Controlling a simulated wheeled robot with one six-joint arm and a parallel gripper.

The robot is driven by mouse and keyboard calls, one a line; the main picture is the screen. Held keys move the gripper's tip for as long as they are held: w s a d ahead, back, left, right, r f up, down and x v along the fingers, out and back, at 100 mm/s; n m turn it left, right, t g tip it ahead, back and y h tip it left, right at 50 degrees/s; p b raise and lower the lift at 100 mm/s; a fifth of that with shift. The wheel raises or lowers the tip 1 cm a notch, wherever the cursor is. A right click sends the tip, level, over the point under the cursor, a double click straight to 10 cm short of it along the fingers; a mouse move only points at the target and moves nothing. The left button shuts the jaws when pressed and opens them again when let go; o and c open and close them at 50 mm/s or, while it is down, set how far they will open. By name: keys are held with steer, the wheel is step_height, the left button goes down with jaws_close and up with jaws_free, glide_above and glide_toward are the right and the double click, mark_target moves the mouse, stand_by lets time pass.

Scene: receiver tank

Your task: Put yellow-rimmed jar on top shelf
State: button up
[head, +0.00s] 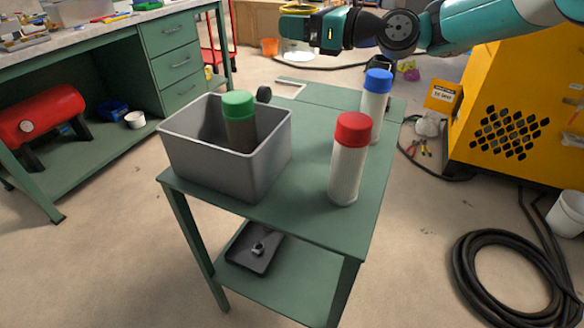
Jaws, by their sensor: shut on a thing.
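My gripper (299,24) is at the top of the head view, shut on the yellow-rimmed jar, above and beyond the far end of the green cart. Only the jar's yellow rim (300,8) shows clearly; its body is largely hidden by the gripper. The rim looks roughly level. The green cart has a top shelf (300,222) and a lower shelf (290,285). No cart surface touches the jar in this view.
A grey bin (205,165) on the cart's top holds a green-lidded jar (239,125). A red-lidded jar (348,165) and a blue-lidded jar (375,100) stand to its right. A black tray (255,250) is on the lower shelf. A yellow machine (520,110) stands right.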

step_height(320, 180, down, 20)
steer(key=b, duration=0.5)
steer(key=shift+f, duration=0.15)
steer(key=shift+f, duration=0.1)
steer(key=o, duration=1)
